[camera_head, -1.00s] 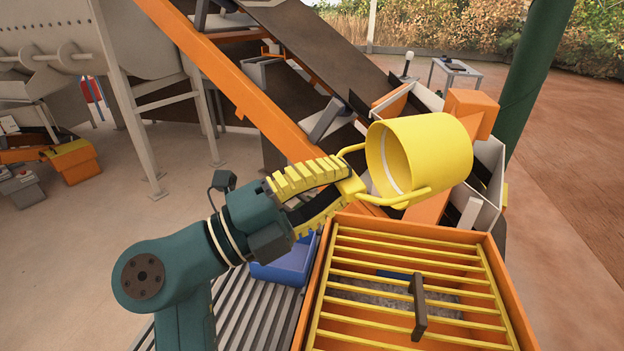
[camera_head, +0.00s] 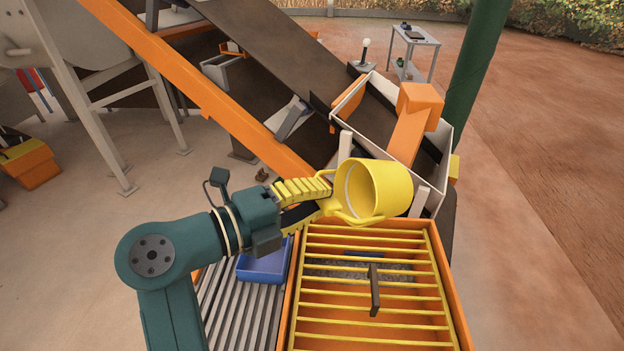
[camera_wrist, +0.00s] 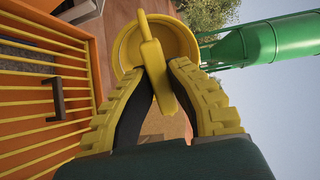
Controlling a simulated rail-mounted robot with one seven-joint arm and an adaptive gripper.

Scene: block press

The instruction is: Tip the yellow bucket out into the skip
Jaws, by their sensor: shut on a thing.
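The yellow bucket (camera_head: 388,190) is held tilted on its side, its mouth facing left toward my gripper (camera_head: 328,200). My gripper is shut on the bucket's yellow handle. The visible inside shows no load; the rest is hidden. In the wrist view the bucket (camera_wrist: 185,42) is beyond my fingertips (camera_wrist: 166,78). An orange open box (camera_head: 440,275) with yellow bars across its top, seemingly the skip, is in front; the bucket appears over its far edge. Grey material shows below the bars. The box also shows in the wrist view (camera_wrist: 98,65), at left.
A dark upright handle (camera_head: 374,290) stands on the bars. A blue tray (camera_head: 265,264) lies left of the box on a ribbed grey surface (camera_head: 235,310). A pale-walled hopper (camera_head: 430,150) with an orange part (camera_head: 410,130) stands behind the bucket. A green post (camera_head: 478,75) rises farther back.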

